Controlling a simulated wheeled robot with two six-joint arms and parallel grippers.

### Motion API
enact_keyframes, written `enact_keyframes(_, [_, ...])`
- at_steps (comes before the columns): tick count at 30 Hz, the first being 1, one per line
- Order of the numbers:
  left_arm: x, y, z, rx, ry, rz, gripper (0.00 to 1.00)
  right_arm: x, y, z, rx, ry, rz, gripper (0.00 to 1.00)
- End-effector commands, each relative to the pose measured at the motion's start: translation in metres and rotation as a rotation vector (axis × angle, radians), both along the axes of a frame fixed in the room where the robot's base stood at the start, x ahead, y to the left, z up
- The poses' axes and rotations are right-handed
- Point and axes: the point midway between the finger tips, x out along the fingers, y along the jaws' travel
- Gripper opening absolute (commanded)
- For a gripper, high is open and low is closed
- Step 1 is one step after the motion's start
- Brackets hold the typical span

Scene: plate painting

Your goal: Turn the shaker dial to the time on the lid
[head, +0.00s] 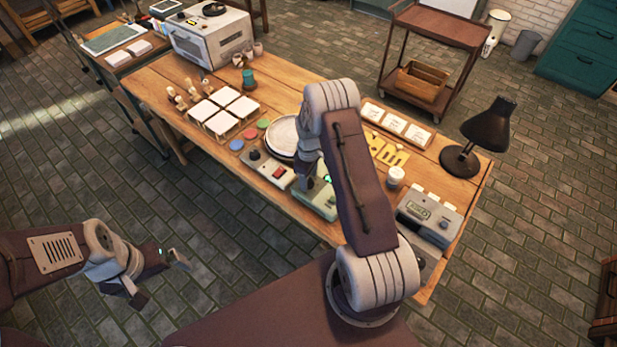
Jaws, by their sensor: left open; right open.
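A pale green box-shaped device (313,200) sits at the front edge of the wooden table, partly hidden by my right arm. My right gripper (316,182) is just above or at this device; its fingers are partly hidden, and I cannot tell whether they touch it. A grey device (428,214) with a small display and a dark knob stands at the right. A small white-lidded jar (395,177) stands behind it. No time on a lid is readable. My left gripper (160,279) is open and empty, left of the table.
White square tiles (224,112), coloured discs (249,134) and a round plate (284,137) lie on the table. A white oven-like box (210,38) stands at the far end. A black lamp (487,128) stands at the right, near yellow stencils (388,151) and a card tray (398,124).

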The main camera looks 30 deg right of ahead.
Motion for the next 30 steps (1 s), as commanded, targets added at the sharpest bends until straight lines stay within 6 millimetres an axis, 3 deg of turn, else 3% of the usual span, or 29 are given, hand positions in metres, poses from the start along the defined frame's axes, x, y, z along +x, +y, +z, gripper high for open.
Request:
enact_keyframes(10, [0.0000,0.0000,0.0010,0.000,0.000,0.000,1.00,0.0003,0.0000,-0.0074,0.000,-0.001,0.000,0.51])
enact_keyframes(15, [0.0000,0.0000,0.0010,0.000,0.000,0.000,1.00,0.0003,0.0000,-0.0073,0.000,-0.001,0.000,0.04])
enact_keyframes(16, [0.0000,0.0000,0.0010,0.000,0.000,0.000,1.00,0.0002,0.0000,-0.0073,0.000,-0.001,0.000,0.00])
enact_keyframes(30, [-0.0001,0.0000,-0.0033,0.000,0.000,0.000,1.00,0.0003,0.0001,-0.0080,0.000,-0.001,-0.123,0.00])
